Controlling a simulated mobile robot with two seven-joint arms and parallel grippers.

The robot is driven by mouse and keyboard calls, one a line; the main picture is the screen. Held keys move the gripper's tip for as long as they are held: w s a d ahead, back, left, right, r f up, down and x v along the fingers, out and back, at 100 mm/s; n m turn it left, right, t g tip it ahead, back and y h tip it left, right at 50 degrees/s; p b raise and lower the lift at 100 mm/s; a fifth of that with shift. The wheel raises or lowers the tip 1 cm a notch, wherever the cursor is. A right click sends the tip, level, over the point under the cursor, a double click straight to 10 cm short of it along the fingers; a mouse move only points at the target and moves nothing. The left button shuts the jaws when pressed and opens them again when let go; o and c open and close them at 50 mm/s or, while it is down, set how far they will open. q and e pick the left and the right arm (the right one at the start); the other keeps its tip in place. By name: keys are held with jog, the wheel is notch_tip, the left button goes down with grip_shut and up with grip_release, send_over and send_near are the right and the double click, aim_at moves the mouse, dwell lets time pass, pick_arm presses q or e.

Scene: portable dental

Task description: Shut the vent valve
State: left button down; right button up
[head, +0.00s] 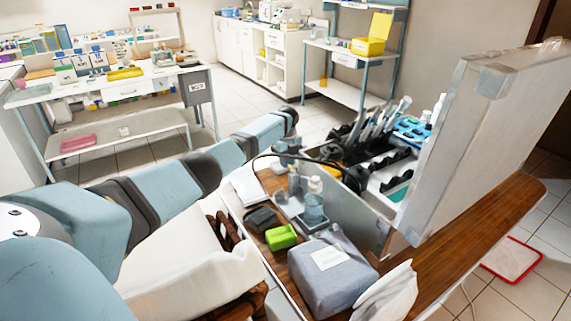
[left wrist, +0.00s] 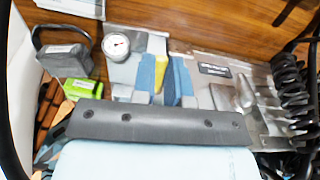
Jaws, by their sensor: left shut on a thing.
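My left arm reaches across from the left in the head view. Its hand (head: 282,147) is small there, at the left end of the portable dental case (head: 352,218), and its fingertips are hard to make out. In the left wrist view my left gripper (left wrist: 163,80) has two blue fingers shut on a yellow piece (left wrist: 159,72), which seems to be the vent valve's handle. The fingers hide most of it, and its angle cannot be told. A round white gauge (left wrist: 116,45) is to the left of the fingers, on grey equipment. My right gripper is in neither view.
A green box (head: 281,237), a dark pouch (head: 262,218) and a large grey bag (head: 335,276) lie near the case on the wooden table (head: 478,232). The case's raised lid (head: 480,125) stands at the right. Black coiled hoses (left wrist: 292,90) are right of the gripper.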

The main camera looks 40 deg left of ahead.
pick_arm(q)
jog(key=shift+w+m, duration=0.1)
jog(key=shift+m, duration=0.2)
jog(key=c, duration=1.1)
grip_release()
jog(key=shift+c, duration=0.2)
notch_tip(320, 180, up, 14)
jog(key=p, duration=0.1)
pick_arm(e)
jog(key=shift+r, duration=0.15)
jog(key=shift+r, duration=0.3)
